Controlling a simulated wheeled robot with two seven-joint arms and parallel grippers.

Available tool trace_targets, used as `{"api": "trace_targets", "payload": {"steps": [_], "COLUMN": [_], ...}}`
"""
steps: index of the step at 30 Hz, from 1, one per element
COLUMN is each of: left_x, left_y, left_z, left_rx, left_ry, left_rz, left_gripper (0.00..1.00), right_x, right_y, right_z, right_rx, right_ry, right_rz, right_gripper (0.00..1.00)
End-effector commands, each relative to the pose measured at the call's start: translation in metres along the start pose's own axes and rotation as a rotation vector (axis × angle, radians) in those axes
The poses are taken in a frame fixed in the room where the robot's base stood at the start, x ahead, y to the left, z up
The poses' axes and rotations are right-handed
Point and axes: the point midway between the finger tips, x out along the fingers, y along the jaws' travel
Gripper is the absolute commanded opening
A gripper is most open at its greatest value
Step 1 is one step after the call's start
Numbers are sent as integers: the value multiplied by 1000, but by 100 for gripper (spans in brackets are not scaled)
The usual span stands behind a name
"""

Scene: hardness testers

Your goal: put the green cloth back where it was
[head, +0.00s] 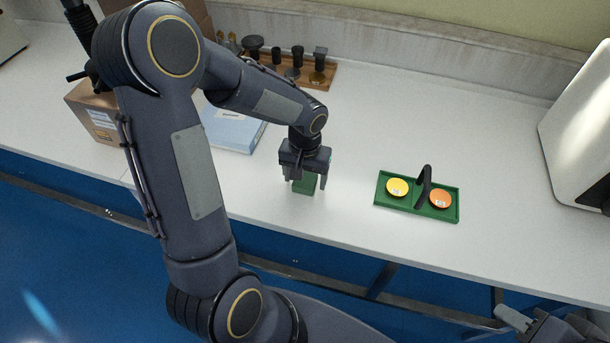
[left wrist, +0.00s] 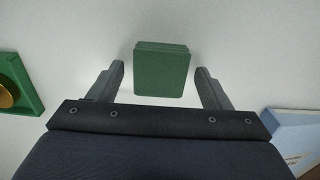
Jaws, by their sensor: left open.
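The green cloth (left wrist: 162,72) is a small folded square lying on the white bench. In the head view the green cloth (head: 304,185) shows under my left gripper (head: 307,184), partly hidden by it. My left gripper is open and points down, its fingers on either side of the cloth. In the left wrist view the cloth lies between and a little beyond the fingertips of my left gripper (left wrist: 162,80), with gaps at both sides. My right gripper (head: 522,322) is at the bottom right corner of the head view, partly cut off; its jaw state is unclear.
A green tray (head: 421,207) with a yellow disc (head: 397,187), an orange disc (head: 440,198) and a black handle stands right of the cloth. A blue-and-white box (head: 233,130) lies to the left. A wooden rack (head: 318,82) stands behind. The bench's front edge is near.

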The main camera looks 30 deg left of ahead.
Motion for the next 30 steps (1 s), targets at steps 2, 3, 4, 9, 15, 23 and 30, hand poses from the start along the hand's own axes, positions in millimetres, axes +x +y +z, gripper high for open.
{"api": "trace_targets", "payload": {"steps": [2,3,4,9,15,23,30], "left_x": [-9,-15,-20,-58,-97,-124,-159], "left_y": [0,0,0,0,0,-1,-13], "left_z": [-1,-1,-2,-2,0,3,65], "left_rx": [-1,-2,-2,-1,0,1,23], "left_ry": [3,4,6,8,4,7,123], "left_rz": [0,0,1,1,2,8,152], "left_gripper": [72,72,72,72,72,72,72], "right_x": [-2,-3,-3,-6,-8,-10,-10], "right_y": [-1,-1,-2,-3,-4,-4,-4], "right_z": [-1,-2,-2,-3,-4,-5,-5], "right_rx": [0,0,0,0,0,0,0], "right_ry": [0,0,0,0,0,0,0], "right_rz": [0,0,0,0,0,0,0], "right_gripper": [36,36,36,36,36,36,36]}}
